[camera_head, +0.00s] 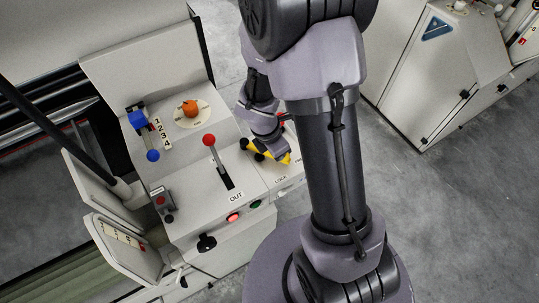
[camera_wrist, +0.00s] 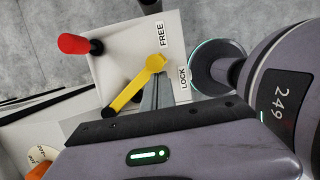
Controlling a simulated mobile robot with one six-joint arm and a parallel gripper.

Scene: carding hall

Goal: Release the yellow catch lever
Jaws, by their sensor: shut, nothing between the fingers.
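The yellow catch lever (camera_head: 284,157) is on the right part of the pale console, partly hidden by my arm. In the wrist view the lever (camera_wrist: 134,87) runs from a round yellow end near the FREE label (camera_wrist: 162,36) down-left to a black knob (camera_wrist: 109,112). The LOCK label (camera_wrist: 183,78) is right of the round end. My gripper (camera_wrist: 157,82) is shut and empty, its fingertips beside the lever near the round end. I cannot tell whether they touch it. In the head view the fingertips are hard to make out.
A red-knobbed lever (camera_head: 209,141) stands in a slot left of the catch. An orange knob on a dial (camera_head: 190,108), a blue handle (camera_head: 138,120) and a red-lit button (camera_head: 233,217) are on the console. A red handle (camera_wrist: 76,44) juts up near the catch.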

